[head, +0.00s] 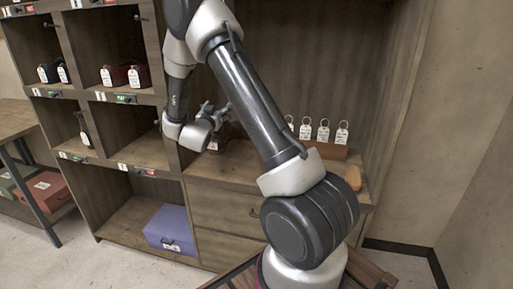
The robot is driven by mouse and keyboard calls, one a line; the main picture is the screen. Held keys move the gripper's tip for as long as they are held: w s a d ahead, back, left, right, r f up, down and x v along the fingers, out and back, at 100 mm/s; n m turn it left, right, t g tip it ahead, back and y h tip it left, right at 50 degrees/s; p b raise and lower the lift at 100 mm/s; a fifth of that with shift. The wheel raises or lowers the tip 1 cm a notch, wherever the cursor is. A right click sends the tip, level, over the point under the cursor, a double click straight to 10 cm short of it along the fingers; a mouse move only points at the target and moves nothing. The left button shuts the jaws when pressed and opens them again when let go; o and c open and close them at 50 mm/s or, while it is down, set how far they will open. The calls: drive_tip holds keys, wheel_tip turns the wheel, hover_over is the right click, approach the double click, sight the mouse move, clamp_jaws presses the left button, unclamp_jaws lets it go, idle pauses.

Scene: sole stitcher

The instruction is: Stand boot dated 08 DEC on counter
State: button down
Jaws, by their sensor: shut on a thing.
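My gripper (221,112) is over the wooden counter (240,172) and is shut on a brown thing (232,131), which looks like a boot. My wrist hides much of it, and a white tag (212,146) shows low beside it. The tag's writing is too small to read. I cannot tell whether the boot touches the counter. Other tagged items, possibly footwear, are in the cubbies: a dark pair (53,73) at upper left, a dark and reddish pair (125,76) to its right, and a dark one (84,130) below.
A wooden block with several ring tags (323,131) stands at the counter's right, partly behind my arm. A rounded brown piece (345,177) lies near the right edge. A purple box (172,229) sits in the bottom compartment. A side table (14,119) stands at left. One middle cubby (145,150) looks empty.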

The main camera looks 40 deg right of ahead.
wheel_tip(320, 180, down, 8)
drive_tip(key=shift+f, duration=0.25)
drive_tip(key=shift+c, duration=1.2)
unclamp_jaws()
drive_tip(key=shift+a, duration=0.1)
